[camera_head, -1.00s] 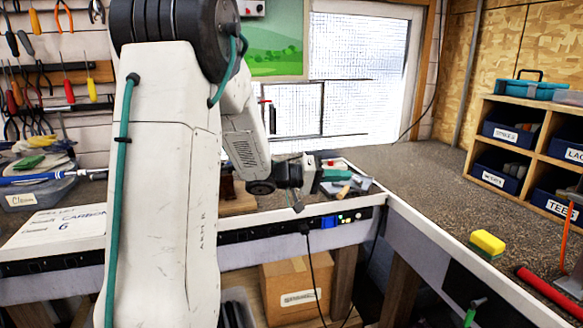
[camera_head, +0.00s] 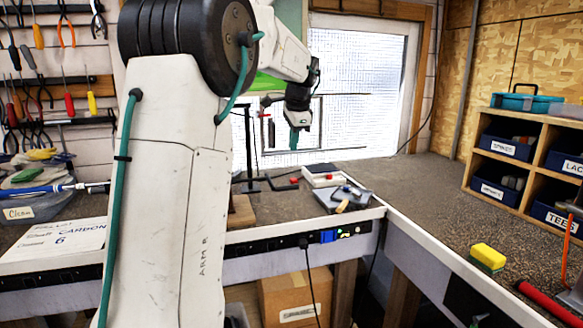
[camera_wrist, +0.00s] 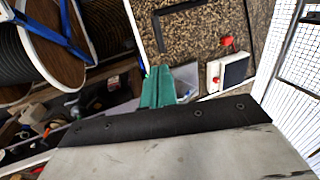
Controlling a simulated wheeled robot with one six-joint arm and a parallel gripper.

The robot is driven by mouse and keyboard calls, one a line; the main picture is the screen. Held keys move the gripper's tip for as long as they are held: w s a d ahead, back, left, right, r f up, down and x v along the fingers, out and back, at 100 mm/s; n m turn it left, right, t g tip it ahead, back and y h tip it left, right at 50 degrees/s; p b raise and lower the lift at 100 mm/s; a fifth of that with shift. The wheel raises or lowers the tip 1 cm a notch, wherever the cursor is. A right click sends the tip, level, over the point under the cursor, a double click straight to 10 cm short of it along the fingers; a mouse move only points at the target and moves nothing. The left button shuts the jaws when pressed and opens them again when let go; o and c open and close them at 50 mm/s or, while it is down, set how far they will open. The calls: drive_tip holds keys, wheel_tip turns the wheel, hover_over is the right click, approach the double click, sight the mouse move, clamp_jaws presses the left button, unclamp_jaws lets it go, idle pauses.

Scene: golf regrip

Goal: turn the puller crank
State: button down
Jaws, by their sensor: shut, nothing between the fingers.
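A dark crank arm (camera_head: 284,187) with a red knob (camera_head: 293,180) lies low over the back of the bench, beside a thin black upright. In the wrist view a red knob (camera_wrist: 227,41) shows above the bench, near a dark bent bar (camera_wrist: 185,9). My gripper (camera_head: 294,140) hangs with its teal fingers pointing down, above and apart from the knob, in front of the window. In the wrist view my gripper (camera_wrist: 157,80) is shut and empty. My arm hides part of the bench on the left.
A white box with a dark top (camera_head: 325,178) stands right of the crank; it also shows in the wrist view (camera_wrist: 232,72). A grey tray (camera_head: 330,202) with small items lies in front. A yellow sponge (camera_head: 488,257) is on the right bench, which has open room.

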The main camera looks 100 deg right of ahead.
sight(289, 186)
drive_tip(key=x, duration=1.3)
drive_tip(key=shift+a+f, duration=0.1)
drive_tip(key=shift+f, duration=0.3)
